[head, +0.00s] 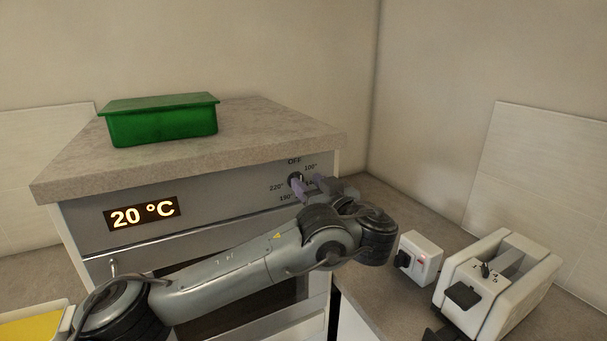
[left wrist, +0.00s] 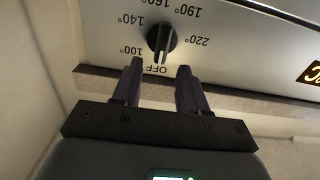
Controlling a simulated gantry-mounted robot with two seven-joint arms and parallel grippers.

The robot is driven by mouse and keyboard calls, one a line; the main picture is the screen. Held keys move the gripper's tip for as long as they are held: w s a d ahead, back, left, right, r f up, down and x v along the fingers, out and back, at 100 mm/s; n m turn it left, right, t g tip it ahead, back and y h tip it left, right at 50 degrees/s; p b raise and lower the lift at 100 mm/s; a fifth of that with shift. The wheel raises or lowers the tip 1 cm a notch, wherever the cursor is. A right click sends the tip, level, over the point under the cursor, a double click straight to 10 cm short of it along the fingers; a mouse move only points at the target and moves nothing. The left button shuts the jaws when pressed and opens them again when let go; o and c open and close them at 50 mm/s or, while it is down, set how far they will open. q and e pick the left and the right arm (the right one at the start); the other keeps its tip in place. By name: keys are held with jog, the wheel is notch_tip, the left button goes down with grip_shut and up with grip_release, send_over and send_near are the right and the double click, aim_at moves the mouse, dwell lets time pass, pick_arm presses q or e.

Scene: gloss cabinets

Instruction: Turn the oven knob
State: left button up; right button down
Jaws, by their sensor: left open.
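The oven knob (left wrist: 162,38) is a dark round dial with a pointer bar, on the oven's grey front panel. In the left wrist view, which is upside down, its pale mark lies near OFF. In the head view the knob (head: 295,179) is partly hidden by my left gripper (head: 309,188). My left gripper also shows in the left wrist view (left wrist: 157,82). It is open and empty, its two purple-grey fingers pointing at the panel, one to each side of the knob and apart from it. The oven display (head: 141,214) reads 20 °C. My right gripper is not in view.
A green lidded box (head: 161,121) stands on the stone-look top (head: 270,130) above the oven. A white switch box (head: 419,258) and a white toaster (head: 498,284) stand on the counter at the right. A yellow item (head: 32,328) shows at lower left.

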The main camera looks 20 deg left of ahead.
aim_at(301, 177)
pick_arm(q)
jog(key=shift+p+x, duration=0.3)
jog(key=shift+x, duration=1.35)
grip_shut()
